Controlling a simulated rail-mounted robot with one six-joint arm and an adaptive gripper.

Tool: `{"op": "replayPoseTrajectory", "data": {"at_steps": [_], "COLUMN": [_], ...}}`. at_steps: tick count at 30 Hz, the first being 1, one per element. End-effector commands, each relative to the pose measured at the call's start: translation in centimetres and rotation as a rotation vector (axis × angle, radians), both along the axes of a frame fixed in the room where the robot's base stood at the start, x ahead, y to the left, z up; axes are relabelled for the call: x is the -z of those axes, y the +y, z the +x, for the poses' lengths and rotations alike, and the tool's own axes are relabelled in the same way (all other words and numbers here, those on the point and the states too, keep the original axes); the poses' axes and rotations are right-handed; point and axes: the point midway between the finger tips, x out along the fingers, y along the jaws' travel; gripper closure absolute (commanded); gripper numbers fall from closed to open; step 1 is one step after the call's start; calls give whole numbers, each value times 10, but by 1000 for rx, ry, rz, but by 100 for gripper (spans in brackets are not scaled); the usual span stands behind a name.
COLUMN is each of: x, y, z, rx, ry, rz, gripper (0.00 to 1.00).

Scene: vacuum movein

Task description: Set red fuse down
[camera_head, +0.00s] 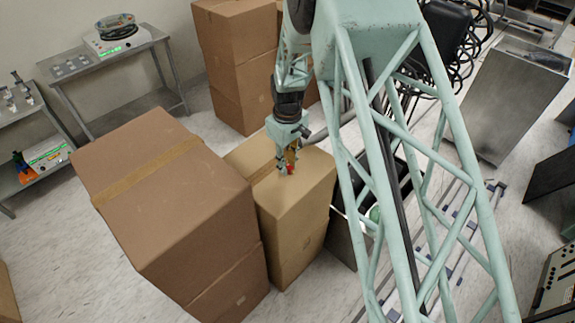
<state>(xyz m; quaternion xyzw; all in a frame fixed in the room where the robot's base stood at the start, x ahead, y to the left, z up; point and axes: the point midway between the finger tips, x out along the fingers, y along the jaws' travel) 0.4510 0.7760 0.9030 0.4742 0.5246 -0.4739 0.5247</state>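The red fuse (290,169) is a small red piece at the tip of my gripper (287,166). My gripper points down just above the top of a tan cardboard box (305,197) in the middle of the view. The fuse sits between or right at the fingertips, with part of it hidden by them. At this size I cannot tell whether the fingers are closed on the fuse, or whether it touches the box top.
A larger brown box stack (165,190) stands close on the left. More stacked boxes (240,60) stand behind. Metal tables (105,80) with instruments are at the far left. My lattice column fills the right of centre. A grey metal cabinet (510,95) stands at right.

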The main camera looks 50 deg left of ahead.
Motion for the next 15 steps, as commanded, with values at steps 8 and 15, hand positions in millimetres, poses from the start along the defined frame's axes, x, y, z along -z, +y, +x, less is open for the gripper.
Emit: {"op": "replayPoseTrajectory", "data": {"at_steps": [8, 15], "x": [0, -3], "y": [0, 0], "z": [0, 0], "rx": [0, 0], "ry": [0, 0], "rz": [0, 0], "gripper": [74, 74]}}
